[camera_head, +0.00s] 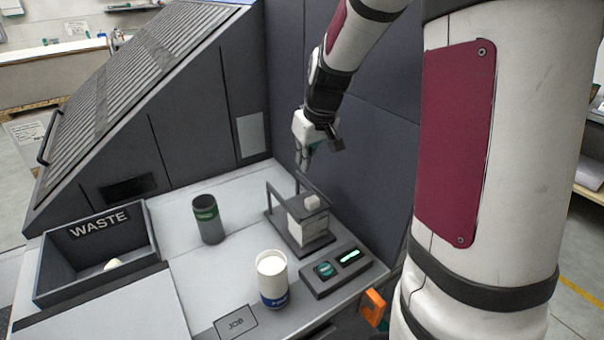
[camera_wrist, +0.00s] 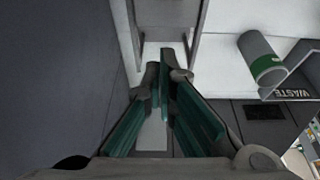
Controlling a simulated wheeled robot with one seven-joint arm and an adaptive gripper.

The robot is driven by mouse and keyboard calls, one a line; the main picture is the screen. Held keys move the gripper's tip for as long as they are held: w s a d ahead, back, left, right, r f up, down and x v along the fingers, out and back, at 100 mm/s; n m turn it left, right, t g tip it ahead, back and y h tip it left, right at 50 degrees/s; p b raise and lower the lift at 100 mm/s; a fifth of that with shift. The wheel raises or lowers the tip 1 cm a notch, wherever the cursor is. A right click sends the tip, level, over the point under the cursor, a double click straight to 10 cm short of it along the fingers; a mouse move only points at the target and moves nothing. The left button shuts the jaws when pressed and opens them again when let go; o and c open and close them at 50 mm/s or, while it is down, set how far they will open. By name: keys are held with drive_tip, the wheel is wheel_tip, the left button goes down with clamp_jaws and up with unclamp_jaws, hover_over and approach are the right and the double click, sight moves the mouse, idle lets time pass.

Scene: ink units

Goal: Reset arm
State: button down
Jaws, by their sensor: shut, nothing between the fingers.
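My gripper (camera_head: 304,160) hangs from my arm above the back of the workbench, behind the small dark frame (camera_head: 310,242) in the head view. In the wrist view my gripper (camera_wrist: 164,80) shows its green-lined fingers close together with nothing between them. The dark frame holds a white block-shaped unit (camera_head: 310,224) with a small white cap on top. The gripper appears apart from the frame and the unit. Part of the frame shows at the top of the wrist view (camera_wrist: 166,12).
A dark cup with a green band (camera_head: 208,220) and a white cup with a blue band (camera_head: 271,278) stand on the bench. A WASTE bin (camera_head: 150,250) at left holds a small pale object (camera_head: 112,264). A control box (camera_head: 336,271) sits in front of the frame. Dark panels stand behind.

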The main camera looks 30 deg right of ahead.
drive_tip(key=shift+v, duration=1.65)
drive_tip(key=s+a+r, duration=0.8)
drive_tip(key=s+a, duration=0.2)
drive_tip(key=a, duration=0.1)
drive_tip(key=s+a+t, duration=0.1)
drive_tip(key=s+a, duration=0.3)
drive_tip(key=s, duration=0.8)
drive_tip(key=shift+s+a+r+t, duration=0.2)
drive_tip(key=shift+a+r+t, duration=0.1)
drive_tip(key=shift+a, duration=0.1)
